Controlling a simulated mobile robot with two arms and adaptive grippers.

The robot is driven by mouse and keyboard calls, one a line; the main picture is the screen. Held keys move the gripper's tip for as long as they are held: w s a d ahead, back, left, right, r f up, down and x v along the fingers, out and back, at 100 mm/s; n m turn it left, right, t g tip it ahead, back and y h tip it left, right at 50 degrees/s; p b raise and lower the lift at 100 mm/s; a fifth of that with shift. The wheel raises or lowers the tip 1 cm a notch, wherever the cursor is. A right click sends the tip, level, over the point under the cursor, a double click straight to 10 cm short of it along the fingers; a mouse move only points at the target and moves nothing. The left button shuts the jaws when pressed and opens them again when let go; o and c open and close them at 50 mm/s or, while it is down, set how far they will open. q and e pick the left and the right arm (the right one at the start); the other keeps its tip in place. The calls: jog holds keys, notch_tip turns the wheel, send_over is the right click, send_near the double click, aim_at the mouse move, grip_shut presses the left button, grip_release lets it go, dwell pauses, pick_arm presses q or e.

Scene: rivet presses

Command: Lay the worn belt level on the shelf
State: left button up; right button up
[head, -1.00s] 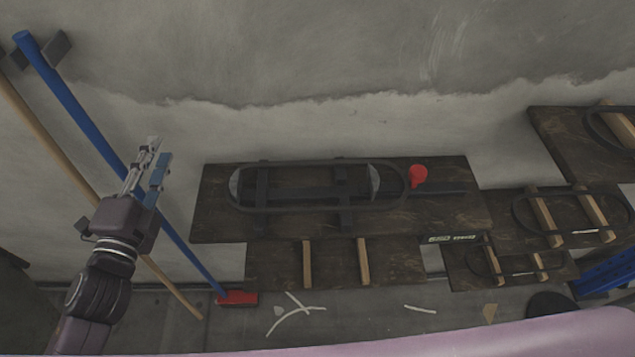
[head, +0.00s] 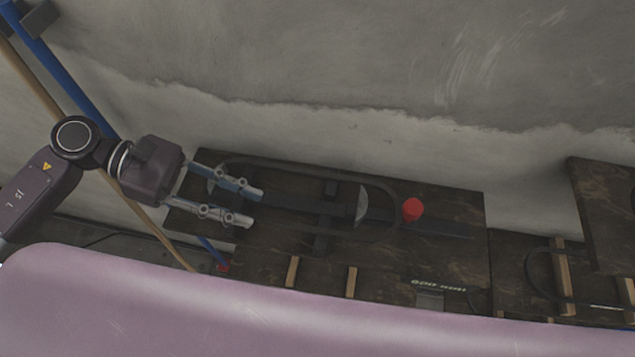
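A dark belt (head: 397,203) forms a long oval loop on a dark wooden board (head: 468,204), with two pale curved end pieces inside it. My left gripper (head: 256,208) reaches in from the left over the loop's left end. Its two fingers are apart, with nothing clearly held between them. They hide part of the belt there; I cannot tell whether they touch it. A lower dark board (head: 388,292) bears two light wooden strips (head: 351,282) and no visible belt; its front is hidden. My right gripper is not in view.
A red knob (head: 412,209) stands at the belt's right end. At the right, another board carries a dark loop (head: 533,275) and light strips (head: 562,275). A blue pole (head: 80,98) and a wooden pole (head: 30,70) lean at the left.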

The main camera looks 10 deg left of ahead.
aim_at(292, 224)
pick_arm(q)
jog(key=shift+s+d+f, duration=0.1)
jog(key=shift+s+d, duration=0.3)
jog(key=shift+s, duration=0.05)
jog(key=shift+d+f+p, duration=0.1)
jog(key=shift+d+p, duration=0.1)
jog(key=shift+p, duration=0.1)
jog(key=p+x, duration=0.1)
jog(key=x, duration=0.1)
jog(key=p+x, duration=0.1)
jog(key=x, duration=0.1)
jog(key=shift+w+d+p, duration=0.15)
jog(key=shift+w+p, duration=0.2)
jog(key=shift+s+d+f, duration=0.1)
jog(key=shift+d+f, duration=0.15)
jog(key=shift+d, duration=0.15)
jog(key=shift+f, duration=0.1)
grip_shut()
